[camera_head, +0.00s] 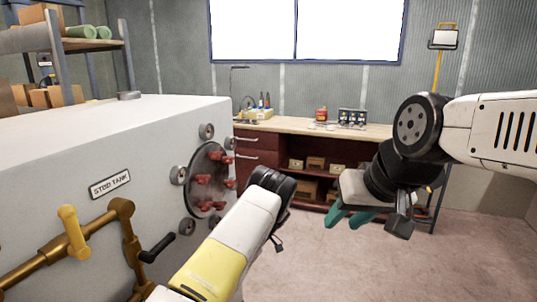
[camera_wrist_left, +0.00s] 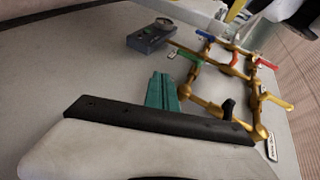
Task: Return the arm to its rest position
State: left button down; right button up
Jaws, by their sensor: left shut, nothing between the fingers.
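My right arm comes in from the right in the head view. Its gripper (camera_head: 350,217) hangs in front of the workbench, with two teal fingers apart and nothing seen between them. My left arm crosses the lower middle of the head view, its white and yellow link bending at a black joint in front of the tank; its gripper is hidden there. In the left wrist view the left gripper (camera_wrist_left: 162,90) shows teal fingers shut and empty, over a grey surface and beside brass pipework (camera_wrist_left: 205,108).
A grey tank (camera_head: 110,140) with a round red-knobbed hatch (camera_head: 208,180) and brass pipes (camera_head: 125,212) fills the left. A workbench (camera_head: 375,129) stands behind. A dark box with a gauge (camera_wrist_left: 152,37) is near the pipes. Floor (camera_head: 330,270) between the arms looks clear.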

pick_arm(q)
jog(key=s+a+r+m+t+h, duration=0.1)
jog(key=s+r+m+t+h, duration=0.15)
jog(key=r, duration=0.55)
jog(key=s+a+r+m+t+h, duration=0.1)
jog(key=r+t+h, duration=0.15)
jog(key=r, duration=0.55)
jog(key=s+r+m+t+h, duration=0.2)
jog(key=r+h, duration=0.2)
jog(key=r, duration=0.3)
jog(key=s+r+m+t+h, duration=0.2)
jog(key=s+r+m+t, duration=0.4)
jog(key=s, duration=0.8)
notch_tip(320, 180, up, 4)
jog(key=t, duration=0.3)
jog(key=shift+s+r, duration=0.25)
